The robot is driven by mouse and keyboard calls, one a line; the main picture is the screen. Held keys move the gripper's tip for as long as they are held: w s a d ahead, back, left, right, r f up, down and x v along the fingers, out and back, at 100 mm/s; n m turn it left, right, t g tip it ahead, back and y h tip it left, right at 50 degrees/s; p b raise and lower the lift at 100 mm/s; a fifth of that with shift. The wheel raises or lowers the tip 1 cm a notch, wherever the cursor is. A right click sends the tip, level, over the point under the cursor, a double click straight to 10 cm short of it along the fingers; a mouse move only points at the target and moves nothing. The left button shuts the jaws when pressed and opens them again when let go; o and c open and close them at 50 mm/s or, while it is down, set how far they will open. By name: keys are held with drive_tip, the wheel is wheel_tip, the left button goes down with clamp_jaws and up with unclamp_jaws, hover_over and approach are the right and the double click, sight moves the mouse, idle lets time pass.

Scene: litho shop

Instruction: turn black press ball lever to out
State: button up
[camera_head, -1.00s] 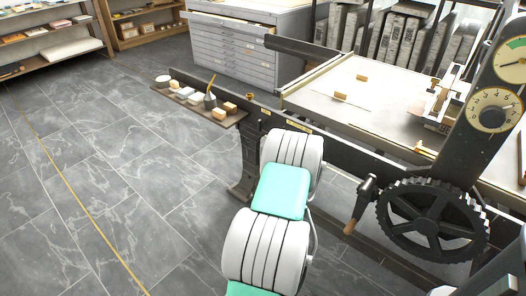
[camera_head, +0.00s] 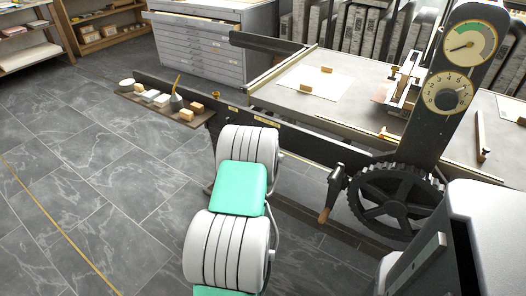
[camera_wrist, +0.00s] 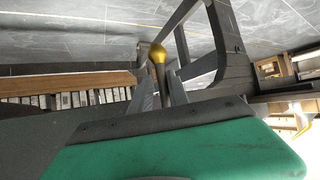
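The ball lever shows in the wrist view as a brass ball (camera_wrist: 158,53) on a short dark stem. My gripper (camera_wrist: 158,84) shows there as two grey fingers rising from a dark bar above a green pad. The fingers are apart, with the stem appearing between them and the ball near their tips. I cannot tell whether a finger touches the lever. In the head view the black press (camera_head: 300,142) stands at centre right.
The press carries a toothed wheel (camera_head: 398,202), a wooden-handled crank (camera_head: 328,205) and a dial post (camera_head: 447,115). A shelf with small blocks (camera_head: 162,101) juts out left. Grey flat-file drawers (camera_head: 205,50) stand behind. The tiled floor at left is clear.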

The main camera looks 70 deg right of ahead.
drive_tip(key=shift+w+r, duration=0.15)
drive_tip(key=shift+a+r, duration=0.2)
drive_tip(key=p+v, duration=0.1)
drive_tip(key=v, duration=0.6)
drive_tip(key=shift+a+p, duration=0.1)
drive_tip(key=shift+p, duration=0.2)
